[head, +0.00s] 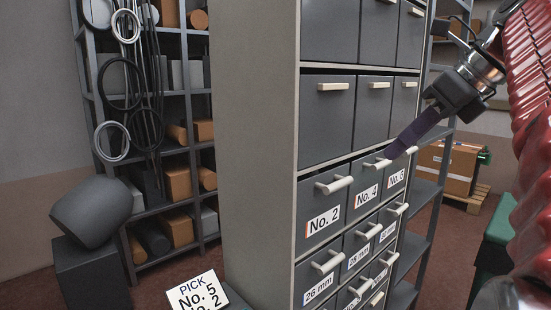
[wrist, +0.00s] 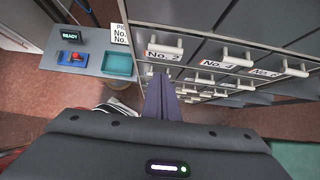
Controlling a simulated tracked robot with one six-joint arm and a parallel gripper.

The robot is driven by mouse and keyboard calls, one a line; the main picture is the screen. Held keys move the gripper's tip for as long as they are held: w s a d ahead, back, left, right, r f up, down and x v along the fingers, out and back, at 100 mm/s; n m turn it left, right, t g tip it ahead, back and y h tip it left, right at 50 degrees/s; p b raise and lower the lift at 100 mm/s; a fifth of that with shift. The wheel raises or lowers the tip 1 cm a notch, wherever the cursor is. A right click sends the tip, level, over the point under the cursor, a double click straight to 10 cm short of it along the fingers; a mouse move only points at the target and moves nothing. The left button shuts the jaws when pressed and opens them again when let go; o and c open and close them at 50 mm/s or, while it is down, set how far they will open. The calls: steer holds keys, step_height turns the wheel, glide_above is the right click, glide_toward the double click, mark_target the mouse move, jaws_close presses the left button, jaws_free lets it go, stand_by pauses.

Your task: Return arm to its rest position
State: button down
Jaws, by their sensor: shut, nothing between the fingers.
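My gripper (head: 392,153) reaches in from the upper right of the head view. Its dark purple fingers are shut and hold nothing. In the head view the fingertips overlap the front of the No. 4 drawer (head: 366,187), close to its white handle; I cannot tell whether they touch. In the wrist view the shut fingers (wrist: 157,85) point toward the cabinet, below the No. 2 label. The No. 2 drawer (head: 321,213) is left of No. 4. The grey drawer cabinet (head: 257,130) stands in the middle, and its visible drawers look closed.
A pick card (head: 197,296) stands at the bottom left. The wrist view shows a grey table (wrist: 85,62) with a teal tray (wrist: 117,65), a blue box with a red button (wrist: 73,57) and a READY display (wrist: 70,36). A cardboard box (head: 447,168) sits on a pallet behind.

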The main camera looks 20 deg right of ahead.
steer(key=a+f+n+g+h, duration=0.1)
steer(key=a+f+n+g, duration=0.1)
steer(key=a+f+n, duration=1.3)
steer(key=s+a+f+n, duration=0.2)
steer(key=f+n, duration=0.3)
steer(key=f, duration=0.1)
steer(key=s+a+f+n+h, duration=0.1)
steer(key=s+a+f+n, duration=0.2)
steer(key=f+n, duration=0.3)
steer(key=s+a+f+n+h, duration=0.1)
steer(key=s+a+f+n, duration=0.1)
steer(key=f+n, duration=0.3)
step_height(320, 180, down, 3)
steer(key=shift+s+a+f, duration=0.15)
steer(key=shift+s+a, duration=0.15)
